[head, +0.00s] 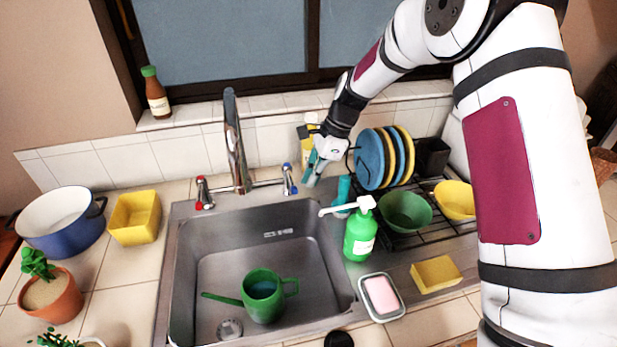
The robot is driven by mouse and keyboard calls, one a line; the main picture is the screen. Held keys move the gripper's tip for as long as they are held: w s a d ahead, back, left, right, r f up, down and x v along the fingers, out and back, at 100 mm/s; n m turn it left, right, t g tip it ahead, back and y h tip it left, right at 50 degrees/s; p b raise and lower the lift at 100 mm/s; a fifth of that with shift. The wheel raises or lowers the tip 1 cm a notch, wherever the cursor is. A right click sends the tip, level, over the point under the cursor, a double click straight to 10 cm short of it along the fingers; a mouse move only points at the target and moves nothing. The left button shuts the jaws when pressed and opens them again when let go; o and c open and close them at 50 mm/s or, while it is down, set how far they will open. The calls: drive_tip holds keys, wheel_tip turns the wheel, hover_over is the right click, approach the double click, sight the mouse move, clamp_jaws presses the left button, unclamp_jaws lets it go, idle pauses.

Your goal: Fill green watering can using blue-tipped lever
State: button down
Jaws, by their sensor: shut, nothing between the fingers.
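The green watering can (263,309) stands upright in the sink basin, its spout pointing left and its handle on the right. A bluish surface shows inside its opening. The tall faucet (235,142) rises behind the basin. The blue-tipped lever (288,180) is on the faucet's right side, pointing up. The red-tipped lever (203,193) is on its left side. My gripper (312,178) is shut and empty, pointing down just right of the blue-tipped lever. A small gap seems to lie between them; contact is hard to tell. No water stream is visible under the faucet.
A green soap bottle (359,237) stands at the sink's right rim, near a soap dish (382,296) and yellow sponge (436,274). A dish rack with plates (370,160) and bowls (405,212) is right of my gripper. The left counter holds a blue pot (68,232).

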drive_tip(key=d+f+b+v, duration=0.1)
drive_tip(key=d+v, duration=0.1)
drive_tip(key=v, duration=0.8)
drive_tip(key=shift+w+b, duration=0.3)
drive_tip(key=c, duration=2.2)
unclamp_jaws()
drive_tip(key=shift+d+r, duration=0.2)
drive_tip(key=shift+r, duration=0.1)
drive_tip(key=o, duration=0.5)
drive_tip(key=shift+a+r, duration=0.1)
drive_tip(key=shift+r, duration=0.1)
drive_tip(key=shift+o, duration=0.3)
drive_tip(key=shift+a+r+n, duration=0.15)
drive_tip(key=shift+a+n, duration=0.2)
drive_tip(key=shift+n, duration=0.25)
drive_tip(key=n+h, duration=0.4)
drive_tip(key=n, duration=1.3)
approach(292, 181)
drive_tip(key=shift+t, duration=0.4)
drive_tip(key=f, duration=0.5)
drive_tip(key=f+b, duration=0.1)
drive_tip(key=f, duration=0.2)
drive_tip(key=shift+s+a+f, duration=0.1)
drive_tip(key=shift+s+f, duration=0.25)
